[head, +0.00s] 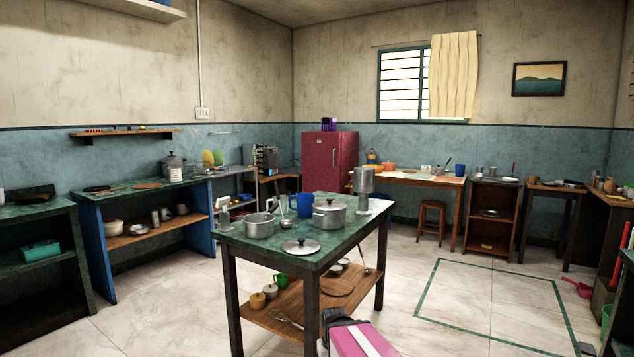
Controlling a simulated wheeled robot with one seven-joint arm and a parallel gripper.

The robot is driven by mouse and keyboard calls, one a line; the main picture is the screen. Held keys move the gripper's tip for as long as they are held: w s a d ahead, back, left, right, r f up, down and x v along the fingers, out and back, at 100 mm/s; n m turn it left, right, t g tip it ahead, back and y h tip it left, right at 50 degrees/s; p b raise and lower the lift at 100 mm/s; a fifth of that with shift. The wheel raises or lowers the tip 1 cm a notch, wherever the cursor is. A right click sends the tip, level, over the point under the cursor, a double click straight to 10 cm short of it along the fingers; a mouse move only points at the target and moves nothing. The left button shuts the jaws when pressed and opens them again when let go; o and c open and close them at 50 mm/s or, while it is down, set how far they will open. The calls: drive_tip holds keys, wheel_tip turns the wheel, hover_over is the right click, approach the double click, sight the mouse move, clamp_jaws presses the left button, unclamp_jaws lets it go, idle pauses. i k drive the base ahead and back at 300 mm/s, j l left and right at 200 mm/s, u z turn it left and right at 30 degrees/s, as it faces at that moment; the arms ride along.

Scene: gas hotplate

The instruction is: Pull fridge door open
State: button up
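The fridge (323,165) is a small red cabinet against the back wall, left of the window. The lower part of the fridge is hidden behind the pots and cups on the middle table. I cannot make out my gripper in the head view, and nothing is seen touching the fridge.
A green-topped table (285,250) with pots stands between me and the fridge. A pink object with a white stripe (362,341) is low in front. Shelving units (150,240) line the left. A wooden stool (433,210) stands at the back; open floor (485,300) lies right.

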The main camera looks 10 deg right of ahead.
sight(320, 151)
drive_tip(key=i+l+z, duration=0.3)
drive_tip(key=z, duration=0.15)
drive_tip(key=i+l+z, duration=0.2)
drive_tip(key=i+z, duration=0.25)
drive_tip(key=i+l+z, duration=0.2)
drive_tip(key=i+z, duration=0.5)
drive_tip(key=i, duration=0.2)
drive_tip(key=i+l+u, duration=0.1)
drive_tip(key=i+u, duration=0.15)
drive_tip(key=i, duration=1.5)
drive_tip(key=i+u, duration=0.15)
drive_tip(key=i, duration=0.45)
drive_tip(key=i+l+u, duration=0.15)
drive_tip(key=i, duration=0.45)
drive_tip(key=i+l+u, duration=0.1)
drive_tip(key=i, duration=0.5)
drive_tip(key=i+j+u, duration=0.25)
drive_tip(key=i+u, duration=0.2)
drive_tip(key=i, duration=0.2)
drive_tip(key=i+u, duration=0.45)
drive_tip(key=i, duration=0.15)
drive_tip(key=i+l+u, duration=0.15)
drive_tip(key=i+u, duration=0.3)
drive_tip(key=i, duration=0.2)
